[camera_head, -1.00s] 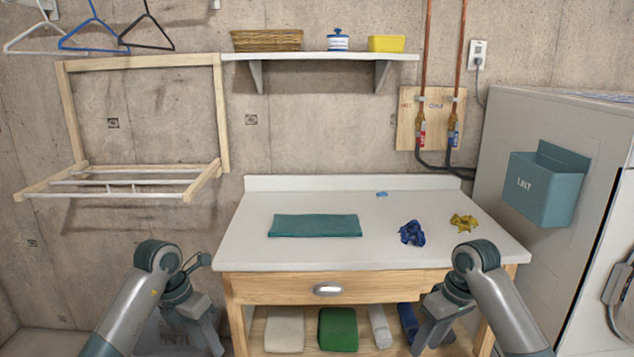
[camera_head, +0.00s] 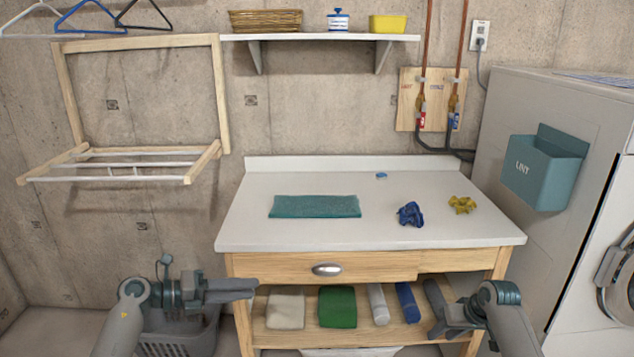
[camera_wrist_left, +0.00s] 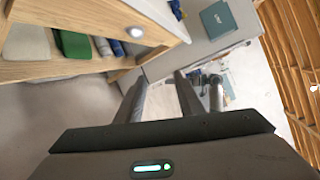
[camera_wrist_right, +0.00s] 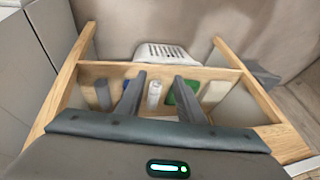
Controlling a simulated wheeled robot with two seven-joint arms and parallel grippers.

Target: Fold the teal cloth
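The teal cloth (camera_head: 314,206) lies flat as a wide rectangle on the left half of the white worktop in the head view. My left gripper (camera_head: 250,289) is in front of the table's left side, below the worktop, pointing right. Its fingers are apart and empty in the left wrist view (camera_wrist_left: 158,92). My right gripper (camera_head: 432,308) is low in front of the table's right side, near the lower shelf. Its fingers are apart and empty in the right wrist view (camera_wrist_right: 160,88). Neither gripper touches the cloth.
On the worktop (camera_head: 270,238), a crumpled blue cloth (camera_head: 410,214) and yellow cloth (camera_head: 462,204) lie right of the teal cloth, with a small blue item (camera_head: 381,175) behind. The front-left worktop is clear. Folded and rolled cloths, including a green one (camera_head: 337,306), fill the lower shelf.

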